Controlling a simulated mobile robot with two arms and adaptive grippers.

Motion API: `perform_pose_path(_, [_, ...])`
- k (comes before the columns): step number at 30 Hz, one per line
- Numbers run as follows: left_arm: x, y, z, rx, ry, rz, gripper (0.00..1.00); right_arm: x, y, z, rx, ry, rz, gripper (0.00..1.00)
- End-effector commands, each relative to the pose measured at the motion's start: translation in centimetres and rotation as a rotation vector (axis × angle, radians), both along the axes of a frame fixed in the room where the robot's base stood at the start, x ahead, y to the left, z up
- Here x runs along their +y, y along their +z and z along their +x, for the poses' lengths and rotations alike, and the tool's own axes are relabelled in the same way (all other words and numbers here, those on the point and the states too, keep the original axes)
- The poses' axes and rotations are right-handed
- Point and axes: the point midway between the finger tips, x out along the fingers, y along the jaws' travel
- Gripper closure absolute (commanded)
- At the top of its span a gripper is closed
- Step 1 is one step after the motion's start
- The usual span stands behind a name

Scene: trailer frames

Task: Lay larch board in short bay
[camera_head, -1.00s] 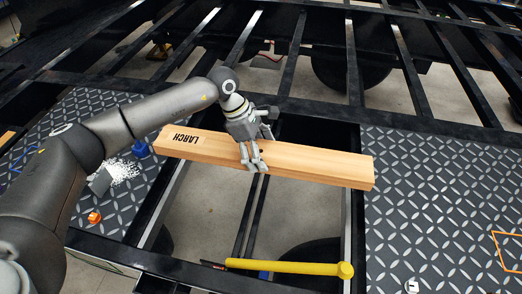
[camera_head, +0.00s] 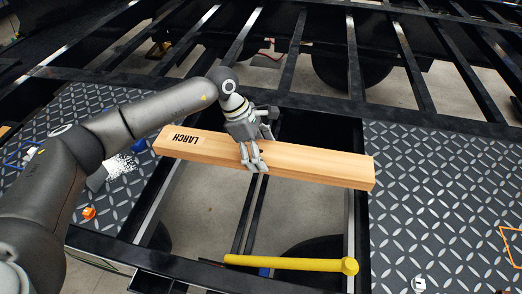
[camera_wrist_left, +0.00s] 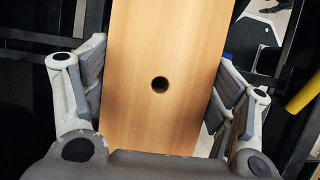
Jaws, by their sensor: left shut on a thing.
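The larch board (camera_head: 310,165) is a long pale plank with the word LARCH near its left end. My left gripper (camera_head: 254,165) is shut on it near its middle. In the left wrist view the gripper (camera_wrist_left: 162,62) has its fingers on both sides of the board (camera_wrist_left: 160,120), whose face has a dark round hole. The board lies crosswise over the open bay (camera_head: 295,215) between two diamond-plate panels. Its ends overlap the panel edges in the picture; I cannot tell its height above them. My right gripper is not in view.
The left panel (camera_head: 85,115) carries white granules (camera_head: 122,163) and an orange piece (camera_head: 88,213). The right panel (camera_head: 430,190) is mostly clear, with a small pale item (camera_head: 418,284) at the front. Black beams (camera_head: 355,60) stand behind.

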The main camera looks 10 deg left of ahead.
Motion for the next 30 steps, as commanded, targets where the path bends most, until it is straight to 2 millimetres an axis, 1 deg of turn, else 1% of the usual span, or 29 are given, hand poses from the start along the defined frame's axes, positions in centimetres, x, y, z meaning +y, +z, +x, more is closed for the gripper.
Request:
perform_pose_path(1, [-0.1,-0.5,0.1,-0.004,0.000,-0.005,0.86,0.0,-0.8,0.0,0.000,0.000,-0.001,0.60])
perform_pose_path(3, [-0.1,-1.1,0.1,-0.004,0.000,-0.005,0.86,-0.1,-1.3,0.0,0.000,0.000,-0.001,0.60])
perform_pose_path(10, [-0.1,-2.4,0.1,-0.005,0.000,-0.005,0.86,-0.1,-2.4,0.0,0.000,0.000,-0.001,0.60])
perform_pose_path(30, [-0.1,-2.5,0.1,-0.005,0.000,-0.005,0.86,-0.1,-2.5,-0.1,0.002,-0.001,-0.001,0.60])
